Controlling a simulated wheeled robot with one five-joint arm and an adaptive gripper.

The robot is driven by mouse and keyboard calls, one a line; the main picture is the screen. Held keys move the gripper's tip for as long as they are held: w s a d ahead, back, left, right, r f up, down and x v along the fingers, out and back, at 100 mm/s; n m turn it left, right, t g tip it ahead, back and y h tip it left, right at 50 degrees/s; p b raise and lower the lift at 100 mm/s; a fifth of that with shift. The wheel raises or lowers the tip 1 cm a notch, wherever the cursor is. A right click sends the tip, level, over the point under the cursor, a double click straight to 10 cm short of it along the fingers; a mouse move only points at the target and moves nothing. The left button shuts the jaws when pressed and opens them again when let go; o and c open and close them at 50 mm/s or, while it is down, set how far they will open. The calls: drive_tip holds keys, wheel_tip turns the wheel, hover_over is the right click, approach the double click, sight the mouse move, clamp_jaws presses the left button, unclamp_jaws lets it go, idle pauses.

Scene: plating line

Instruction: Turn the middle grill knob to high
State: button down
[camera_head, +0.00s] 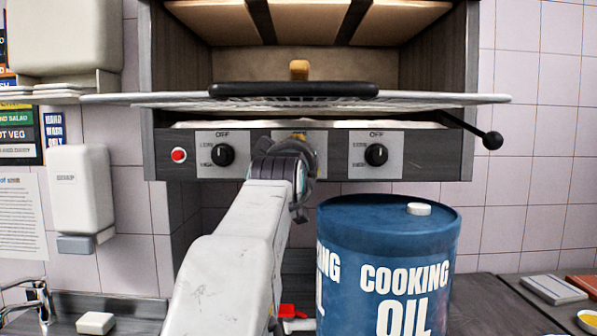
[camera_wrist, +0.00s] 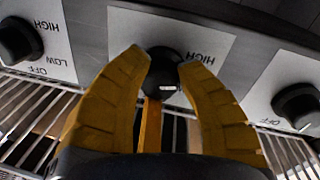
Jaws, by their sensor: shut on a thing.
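The middle grill knob (camera_wrist: 165,72) is black and sits on a white label plate (camera_wrist: 130,28) on the grill's grey front panel. In the wrist view, which is upside down, HIGH reads to its upper right. A small white mark shows on the knob's lower edge, toward the grate side. My gripper (camera_wrist: 164,57) has its yellow fingers closed around the knob, one on each side. In the head view my gripper (camera_head: 299,142) hides the middle knob and most of its plate. The left knob (camera_head: 223,155) and right knob (camera_head: 376,154) stand clear on either side.
A blue cooking oil drum (camera_head: 390,230) stands close to the right of my arm, below the panel. A wire grate (camera_head: 440,99) juts out above the knobs. A black ball-ended lever (camera_head: 493,140) sticks out at the right. A red button (camera_head: 179,155) is at the left.

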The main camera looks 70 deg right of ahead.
drive_tip(key=shift+f+n+b, duration=0.1)
drive_tip(key=shift+n+b, duration=0.6)
drive_tip(key=shift+n, duration=0.5)
drive_tip(key=c, duration=1.3)
unclamp_jaws()
drive_tip(key=shift+c, duration=0.2)
drive_tip(key=shift+o, duration=1.4)
drive_tip(key=shift+d, duration=0.2)
drive_tip(key=shift+o, duration=1.4)
drive_tip(key=shift+a, duration=0.1)
